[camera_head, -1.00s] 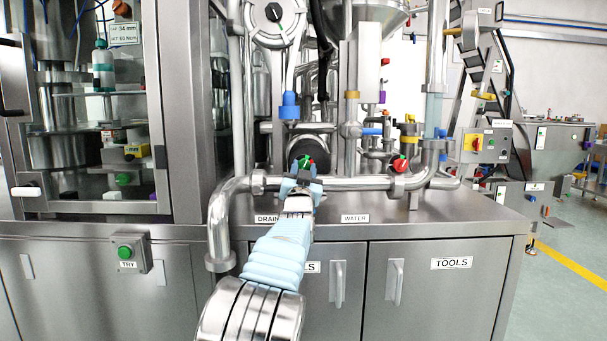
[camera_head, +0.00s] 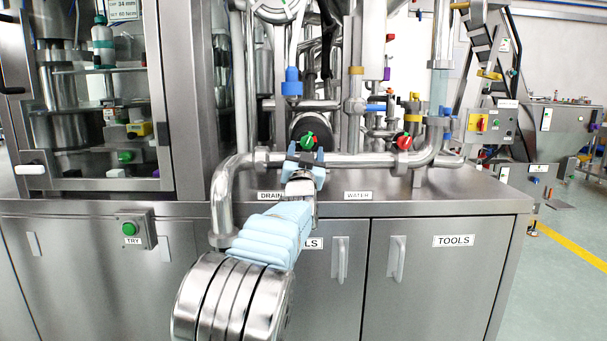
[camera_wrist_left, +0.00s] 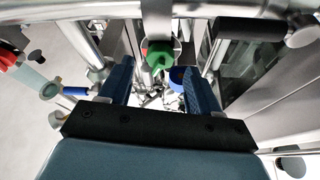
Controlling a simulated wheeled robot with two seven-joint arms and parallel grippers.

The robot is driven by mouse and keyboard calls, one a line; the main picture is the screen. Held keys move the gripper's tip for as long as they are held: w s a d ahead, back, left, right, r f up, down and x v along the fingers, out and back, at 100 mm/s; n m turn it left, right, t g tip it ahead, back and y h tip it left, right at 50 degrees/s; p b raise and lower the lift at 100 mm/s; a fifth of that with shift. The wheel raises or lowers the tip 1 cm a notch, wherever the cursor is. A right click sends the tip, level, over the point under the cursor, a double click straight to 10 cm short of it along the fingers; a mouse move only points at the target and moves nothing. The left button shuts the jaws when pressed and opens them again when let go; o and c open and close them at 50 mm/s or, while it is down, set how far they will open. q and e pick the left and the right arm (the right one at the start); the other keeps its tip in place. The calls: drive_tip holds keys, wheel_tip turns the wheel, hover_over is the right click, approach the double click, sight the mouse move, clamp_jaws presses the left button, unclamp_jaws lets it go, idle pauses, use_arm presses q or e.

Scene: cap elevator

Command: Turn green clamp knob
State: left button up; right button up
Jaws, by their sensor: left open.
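The green clamp knob (camera_head: 308,140) sits on the horizontal steel pipe above the DRAIN label. In the left wrist view the green knob (camera_wrist_left: 159,56) lies ahead of the fingertips, roughly midway between them. My left gripper (camera_head: 305,158) is just below and in front of the knob in the head view. Its two blue fingers (camera_wrist_left: 158,80) are apart with nothing between them but the view of the knob beyond. I cannot tell whether a finger touches the knob. My right gripper is not in view.
A blue fitting (camera_head: 291,84) hangs above the green knob. The pipe (camera_head: 355,160) bends down on the left. A glass-door cabinet (camera_head: 95,100) stands at left.

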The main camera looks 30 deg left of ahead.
use_arm(q)
drive_tip(key=v, duration=1.1)
drive_tip(key=shift+p, duration=0.3)
